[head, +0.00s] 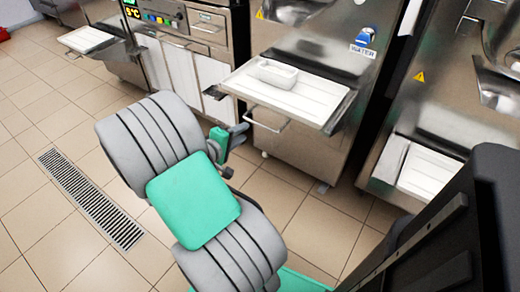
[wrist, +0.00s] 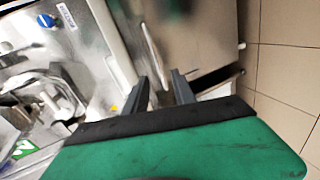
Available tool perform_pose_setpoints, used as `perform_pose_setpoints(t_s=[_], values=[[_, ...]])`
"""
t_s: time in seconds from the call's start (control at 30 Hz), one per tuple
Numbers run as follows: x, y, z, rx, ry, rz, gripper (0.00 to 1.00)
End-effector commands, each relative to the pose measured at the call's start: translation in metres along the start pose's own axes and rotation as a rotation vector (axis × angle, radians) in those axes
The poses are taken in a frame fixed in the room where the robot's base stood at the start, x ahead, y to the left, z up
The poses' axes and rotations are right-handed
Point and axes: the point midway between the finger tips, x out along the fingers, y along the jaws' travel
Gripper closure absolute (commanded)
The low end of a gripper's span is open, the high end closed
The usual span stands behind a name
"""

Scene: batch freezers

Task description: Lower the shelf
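The white shelf (head: 312,103) sticks out level from the front of the middle steel freezer (head: 318,38). A small white tub (head: 278,73) stands on it. A thin metal handle bar (head: 268,127) shows just below the shelf's front edge. My gripper (head: 238,150) is in front of the freezer, just left of the bar and below the shelf's left corner. It appears apart from both. In the wrist view my gripper's (wrist: 160,76) two dark fingers are spread with nothing seen held between them. Which shelf parts lie beyond the fingers is hard to tell there.
A blue knob (head: 365,37) sits on the middle freezer. Another freezer stands at right, with a white surface (head: 430,174) low in front. A second white shelf (head: 86,39) is at the far left. A floor drain (head: 90,198) lies in open tiled floor at left.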

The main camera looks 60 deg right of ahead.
Motion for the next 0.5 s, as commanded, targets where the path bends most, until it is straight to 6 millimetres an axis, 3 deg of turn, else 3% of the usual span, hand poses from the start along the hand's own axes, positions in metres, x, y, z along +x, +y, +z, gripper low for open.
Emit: perform_pose_setpoints(t_s=[0.03,0.27,0.5], values=[[0.013,-0.015,0.008,-0.038,-0.009,0.044,0.68],[0.035,-0.004,0.014,-0.089,-0.017,0.107,0.68],[0.08,0.001,0.014,-0.086,-0.015,0.105,0.68]])
